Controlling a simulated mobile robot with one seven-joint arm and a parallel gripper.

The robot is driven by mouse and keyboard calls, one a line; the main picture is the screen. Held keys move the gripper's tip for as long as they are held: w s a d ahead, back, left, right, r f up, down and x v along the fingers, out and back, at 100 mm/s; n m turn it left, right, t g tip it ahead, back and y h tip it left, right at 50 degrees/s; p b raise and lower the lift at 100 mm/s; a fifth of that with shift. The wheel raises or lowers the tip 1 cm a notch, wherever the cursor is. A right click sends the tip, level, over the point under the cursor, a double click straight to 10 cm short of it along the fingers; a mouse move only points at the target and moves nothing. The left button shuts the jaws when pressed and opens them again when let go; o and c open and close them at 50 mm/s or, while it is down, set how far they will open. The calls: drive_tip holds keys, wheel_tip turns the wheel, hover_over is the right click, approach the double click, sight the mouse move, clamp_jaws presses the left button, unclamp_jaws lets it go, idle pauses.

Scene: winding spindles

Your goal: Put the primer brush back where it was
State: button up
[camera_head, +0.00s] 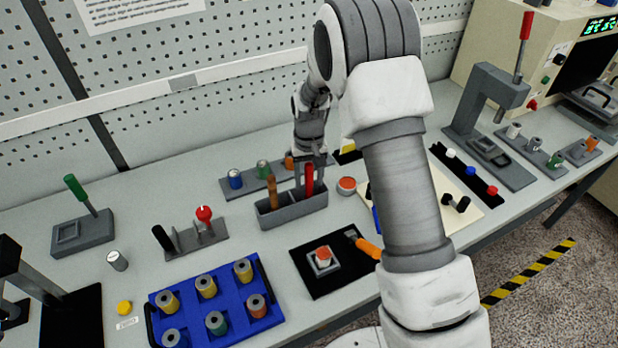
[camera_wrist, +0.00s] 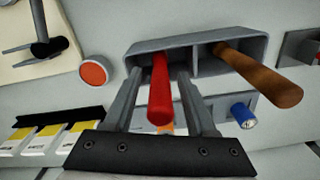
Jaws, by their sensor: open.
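A grey two-compartment holder (camera_head: 294,213) stands at mid-table; it also shows in the wrist view (camera_wrist: 226,38). A red-handled tool (camera_head: 309,179) stands in its right compartment, and a brown-handled tool (camera_head: 272,188) leans in its left one. Their working ends are hidden inside, so I cannot tell which is the primer brush. My gripper (camera_head: 307,184) is open over the right compartment. In the wrist view, the fingers of my gripper (camera_wrist: 160,78) stand on either side of the red handle (camera_wrist: 160,96), with gaps visible. The brown handle (camera_wrist: 262,75) is outside them.
A round orange-red-topped tin (camera_head: 347,186) stands right of the holder. A rack of coloured spools (camera_head: 235,183) is close behind. In front lie a black mat (camera_head: 318,284) with an orange-handled tool (camera_head: 366,247) and a blue spindle tray (camera_head: 236,326).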

wheel_tip(320, 180, up, 11)
drive_tip(key=shift+b, duration=0.5)
drive_tip(key=shift+s+d+r, duration=0.1)
drive_tip(key=shift+s+r, duration=0.05)
drive_tip(key=shift+r, duration=0.75)
drive_tip(key=s+d+r+t, duration=0.3)
drive_tip(key=s+d+r, duration=0.3)
drive_tip(key=s+r, duration=0.7)
drive_tip(key=s+d+t, duration=0.1)
drive_tip(key=s+d, duration=0.1)
drive_tip(key=s, duration=0.5)
drive_tip(key=s+d+r+m+t, duration=0.1)
drive_tip(key=s+d, duration=0.1)
drive_tip(key=s, duration=0.6)
drive_tip(key=shift+d+r+m+t, duration=0.15)
drive_tip(key=shift+d+m+t, duration=0.1)
drive_tip(key=shift+m+t, duration=0.05)
drive_tip(key=shift+s, duration=0.1)
